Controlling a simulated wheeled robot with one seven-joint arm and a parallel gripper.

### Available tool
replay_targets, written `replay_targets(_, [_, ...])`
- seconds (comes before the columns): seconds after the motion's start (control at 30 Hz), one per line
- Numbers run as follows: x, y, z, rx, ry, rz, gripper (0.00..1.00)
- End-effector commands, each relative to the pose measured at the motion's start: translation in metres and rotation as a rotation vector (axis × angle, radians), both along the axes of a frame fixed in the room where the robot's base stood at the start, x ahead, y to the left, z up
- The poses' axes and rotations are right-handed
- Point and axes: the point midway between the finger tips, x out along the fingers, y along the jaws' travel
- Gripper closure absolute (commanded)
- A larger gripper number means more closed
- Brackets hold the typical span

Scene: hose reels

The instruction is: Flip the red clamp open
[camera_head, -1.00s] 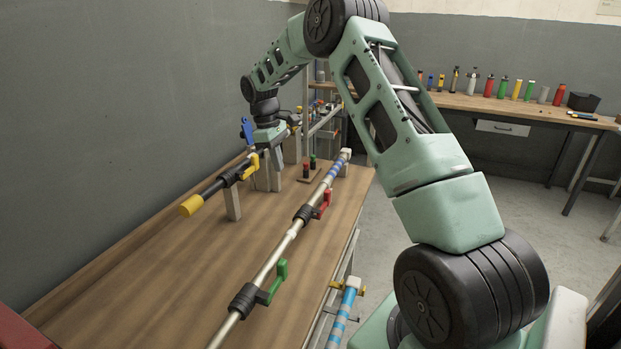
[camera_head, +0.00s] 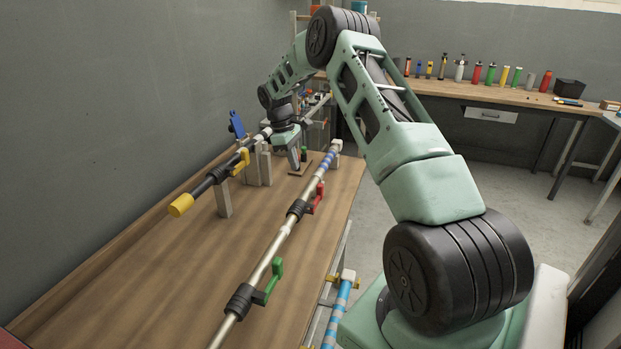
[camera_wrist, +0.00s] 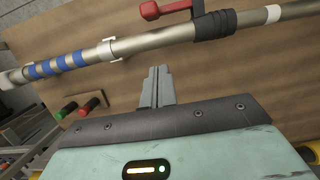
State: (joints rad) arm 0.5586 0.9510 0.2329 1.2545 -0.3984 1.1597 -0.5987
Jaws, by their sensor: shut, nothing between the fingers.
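The red clamp (camera_head: 317,198) sits on a black collar (camera_head: 298,209) around the silver pole that runs along the right side of the bench. In the wrist view the red clamp (camera_wrist: 166,9) is at the top, beside its black collar (camera_wrist: 214,25), partly cut off by the frame edge. My gripper (camera_head: 294,162) is over the back of the bench, behind and left of the red clamp and apart from it. In the wrist view my gripper's fingers (camera_wrist: 157,78) are together and empty, pointing toward the pole below and left of the clamp.
A green clamp (camera_head: 273,278) is nearer on the same pole. A second pole with a yellow clamp (camera_head: 241,162), yellow end (camera_head: 181,205) and blue lever (camera_head: 237,124) stands at left.

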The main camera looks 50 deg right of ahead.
Motion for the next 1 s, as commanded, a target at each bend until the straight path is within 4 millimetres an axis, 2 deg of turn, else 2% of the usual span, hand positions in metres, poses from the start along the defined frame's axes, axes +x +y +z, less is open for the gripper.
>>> replay_targets(0.3, [-0.017, -0.006, -0.058, 0.003, 0.003, -0.001, 1.00])
replay_targets(0.43, [-0.036, -0.014, -0.054, 0.002, 0.001, -0.001, 1.00])
replay_targets(0.6, [-0.048, -0.019, -0.056, 0.001, 0.000, -0.001, 1.00])
replay_targets(1.0, [-0.051, -0.021, -0.058, 0.000, -0.001, -0.001, 1.00])
